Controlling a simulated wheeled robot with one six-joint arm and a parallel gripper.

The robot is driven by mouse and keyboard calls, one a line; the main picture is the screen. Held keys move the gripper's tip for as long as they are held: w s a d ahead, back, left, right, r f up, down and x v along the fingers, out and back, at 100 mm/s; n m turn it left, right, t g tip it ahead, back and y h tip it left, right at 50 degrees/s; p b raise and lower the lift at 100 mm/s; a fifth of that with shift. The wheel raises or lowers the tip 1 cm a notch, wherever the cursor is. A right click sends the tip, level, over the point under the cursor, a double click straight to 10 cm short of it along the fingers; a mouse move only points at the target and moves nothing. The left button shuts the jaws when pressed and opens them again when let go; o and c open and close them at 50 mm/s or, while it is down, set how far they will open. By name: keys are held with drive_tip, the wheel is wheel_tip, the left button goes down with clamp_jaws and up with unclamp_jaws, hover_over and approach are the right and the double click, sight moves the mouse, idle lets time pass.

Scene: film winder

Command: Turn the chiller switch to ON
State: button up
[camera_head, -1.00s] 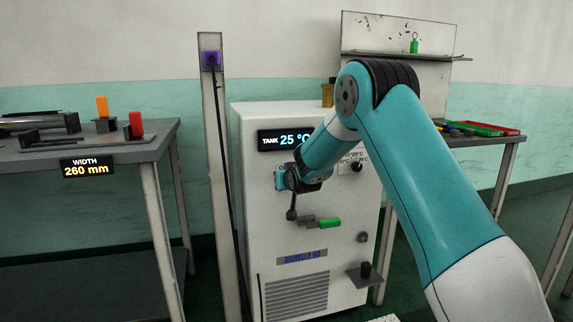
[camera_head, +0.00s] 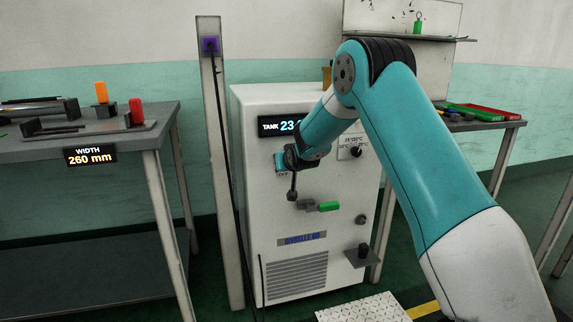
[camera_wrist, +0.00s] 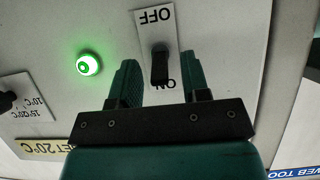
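The white chiller (camera_head: 262,210) stands in the middle of the head view, its tank display (camera_head: 284,125) partly hidden by my arm and starting with 23. In the wrist view, upside down, the black chiller switch (camera_wrist: 160,64) sits on a white plate marked OFF and ON. Its lever reaches to the ON end and partly covers that label. A round green lamp (camera_wrist: 89,63) beside it is lit. My gripper (camera_wrist: 160,82) is open, one finger on each side of the lever with gaps visible. In the head view my gripper (camera_head: 281,162) is at the chiller's front, hiding the switch.
A black knob (camera_head: 356,152) and a green-handled valve (camera_head: 328,206) are on the chiller's front. A small shelf (camera_head: 361,257) juts out lower right. A post (camera_head: 219,130) with a cable stands left. Work tables flank the chiller.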

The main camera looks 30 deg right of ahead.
drive_tip(key=shift+s, duration=0.1)
drive_tip(key=p+v, duration=0.2)
drive_tip(key=v, duration=1.5)
drive_tip(key=shift+r, duration=0.2)
drive_tip(key=shift+a, duration=0.1)
